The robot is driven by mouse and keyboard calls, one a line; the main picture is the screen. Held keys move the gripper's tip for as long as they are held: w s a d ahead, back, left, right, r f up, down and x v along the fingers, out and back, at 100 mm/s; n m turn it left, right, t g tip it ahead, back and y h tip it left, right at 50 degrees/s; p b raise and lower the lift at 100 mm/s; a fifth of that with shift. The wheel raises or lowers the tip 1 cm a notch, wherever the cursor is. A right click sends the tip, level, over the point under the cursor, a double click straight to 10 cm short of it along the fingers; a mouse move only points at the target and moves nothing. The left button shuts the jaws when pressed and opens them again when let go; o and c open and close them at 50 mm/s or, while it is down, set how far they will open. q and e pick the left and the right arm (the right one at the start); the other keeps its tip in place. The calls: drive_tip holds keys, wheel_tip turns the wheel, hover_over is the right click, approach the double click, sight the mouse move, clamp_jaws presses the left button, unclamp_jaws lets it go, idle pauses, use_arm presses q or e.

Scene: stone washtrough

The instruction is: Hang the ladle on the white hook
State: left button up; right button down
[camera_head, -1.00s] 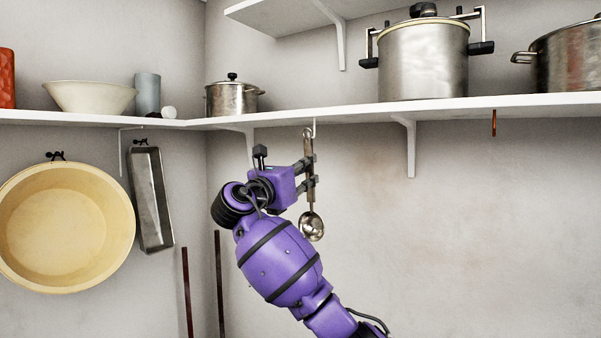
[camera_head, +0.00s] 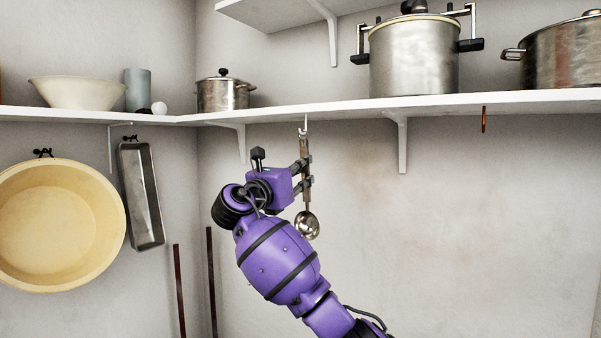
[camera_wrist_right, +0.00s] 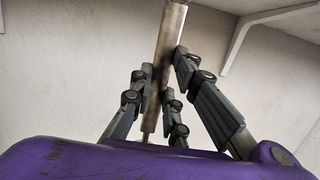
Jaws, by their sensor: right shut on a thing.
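The steel ladle (camera_head: 306,224) hangs upright, bowl down, in the head view. My right gripper (camera_head: 306,173) is shut on its handle, which also shows between the fingers in the right wrist view (camera_wrist_right: 171,32). The white hook (camera_head: 305,126) sticks down from the underside of the shelf. The top of the ladle handle is right at or just under the hook. I cannot tell whether the ladle's end is on the hook, in front of it or apart from it. My left gripper is not in view.
The white shelf (camera_head: 345,109) runs just above, with pots and a bowl (camera_head: 76,93) on it. A white bracket (camera_head: 402,145) is to the right, another (camera_head: 241,143) to the left. An orange hook (camera_head: 484,120) hangs further right. A yellow basin (camera_head: 60,225) hangs at left.

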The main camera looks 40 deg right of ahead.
drive_tip(key=c, duration=1)
unclamp_jaws()
drive_tip(key=shift+a, duration=0.1)
drive_tip(key=v, duration=0.7)
idle(0.9)
drive_tip(key=r+v, duration=0.1)
drive_tip(key=v, duration=0.8)
drive_tip(key=shift+s+a+r, duration=0.15)
drive_tip(key=shift+a+r, duration=0.15)
drive_tip(key=shift+a, duration=0.2)
idle(0.7)
